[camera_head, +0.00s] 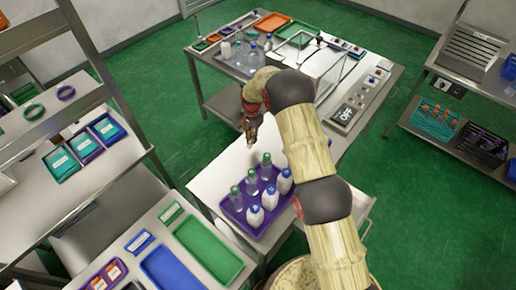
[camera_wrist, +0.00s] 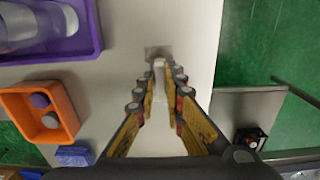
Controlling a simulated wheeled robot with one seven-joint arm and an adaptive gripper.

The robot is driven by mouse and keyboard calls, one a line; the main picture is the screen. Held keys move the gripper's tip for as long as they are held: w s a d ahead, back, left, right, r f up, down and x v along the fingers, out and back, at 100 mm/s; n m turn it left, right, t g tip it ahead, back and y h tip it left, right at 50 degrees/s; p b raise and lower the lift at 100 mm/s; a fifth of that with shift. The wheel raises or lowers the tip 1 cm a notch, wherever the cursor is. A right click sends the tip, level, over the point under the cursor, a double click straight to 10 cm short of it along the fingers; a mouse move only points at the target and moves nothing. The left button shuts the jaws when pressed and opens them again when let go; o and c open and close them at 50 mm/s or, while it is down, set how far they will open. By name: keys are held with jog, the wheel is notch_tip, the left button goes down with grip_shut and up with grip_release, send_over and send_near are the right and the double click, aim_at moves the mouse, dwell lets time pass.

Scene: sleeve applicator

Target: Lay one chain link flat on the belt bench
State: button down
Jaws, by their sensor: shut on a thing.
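My gripper (camera_head: 249,128) points down over the pale bench top (camera_head: 212,182), behind the purple tray of bottles. In the wrist view my gripper (camera_wrist: 158,68) has its two fingers closed together at the tips on a small pale piece, which I take to be the chain link (camera_wrist: 158,62). Its shape is mostly hidden by the fingertips. A small grey-brown patch lies just past the tips, and I cannot tell whether it is part of the piece or a shadow. I cannot tell whether the piece touches the bench.
The purple tray (camera_head: 232,211) of bottles stands near my arm. An orange bin (camera_wrist: 66,128) and a small blue thing (camera_wrist: 75,156) are left of my gripper in the wrist view. The bench's right edge is close, with green floor (camera_wrist: 262,42) beyond.

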aim_at(253, 149)
jog(key=shift+f, duration=2.7)
jog(key=shift+f, duration=0.1)
jog(key=c, duration=2)
grip_release()
jog(key=shift+o, duration=0.6)
